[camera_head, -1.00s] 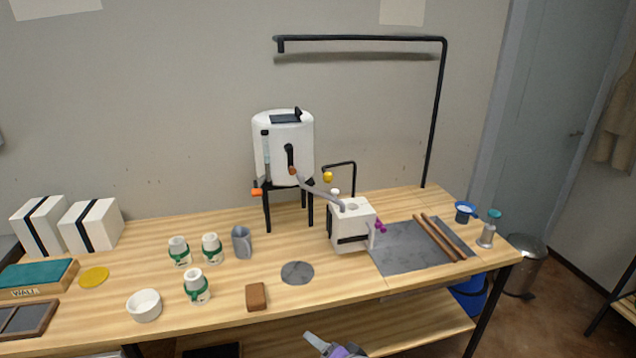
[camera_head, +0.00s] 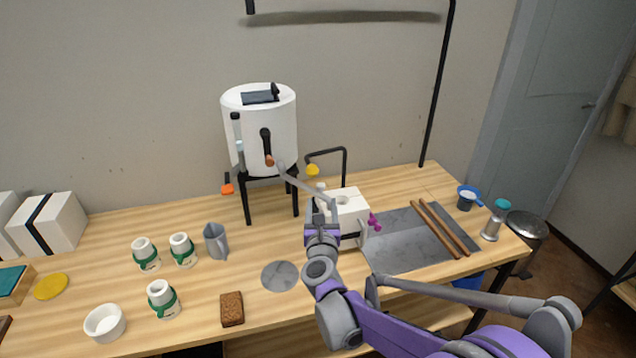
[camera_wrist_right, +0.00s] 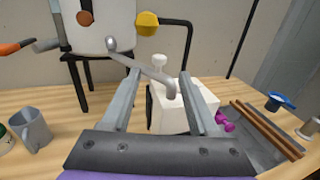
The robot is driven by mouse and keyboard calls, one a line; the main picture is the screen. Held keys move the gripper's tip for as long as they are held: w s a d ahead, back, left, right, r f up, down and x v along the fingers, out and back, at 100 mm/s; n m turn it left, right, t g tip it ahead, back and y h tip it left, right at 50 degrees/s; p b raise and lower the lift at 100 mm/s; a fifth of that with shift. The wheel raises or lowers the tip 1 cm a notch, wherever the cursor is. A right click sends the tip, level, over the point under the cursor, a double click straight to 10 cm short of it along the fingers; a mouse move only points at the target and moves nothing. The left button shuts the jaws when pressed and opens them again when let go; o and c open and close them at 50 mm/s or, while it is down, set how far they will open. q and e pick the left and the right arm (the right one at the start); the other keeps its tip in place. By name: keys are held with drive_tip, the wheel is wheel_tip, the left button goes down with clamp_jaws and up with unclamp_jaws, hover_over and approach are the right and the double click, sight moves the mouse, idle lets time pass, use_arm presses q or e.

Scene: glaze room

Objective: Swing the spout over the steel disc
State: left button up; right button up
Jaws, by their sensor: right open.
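The spout (camera_head: 300,182) is a grey tube on the front of a white tank (camera_head: 262,130). It slants down to the right, its end over a white box (camera_head: 350,212). The steel disc (camera_head: 280,276) lies flat and bare on the table, left of and nearer than the box. My right gripper (camera_head: 320,203) is at the spout's outer end in the head view. In the right wrist view its jaws (camera_wrist_right: 158,77) are apart, and the spout (camera_wrist_right: 150,72) crosses the space between them. I cannot tell whether either finger touches it. My left gripper is out of view.
A grey jug (camera_head: 216,241), several green-banded cups and a brown block (camera_head: 232,309) stand left of the disc. A thin black pipe with a yellow tip (camera_head: 312,169) rises behind the box. A grey slab (camera_head: 400,241) with two wooden sticks lies right.

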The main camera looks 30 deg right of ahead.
sight(321, 188)
drive_tip(key=p+x, duration=0.1)
drive_tip(key=x, duration=0.8)
drive_tip(key=shift+w, duration=0.15)
clamp_jaws()
idle(1.0)
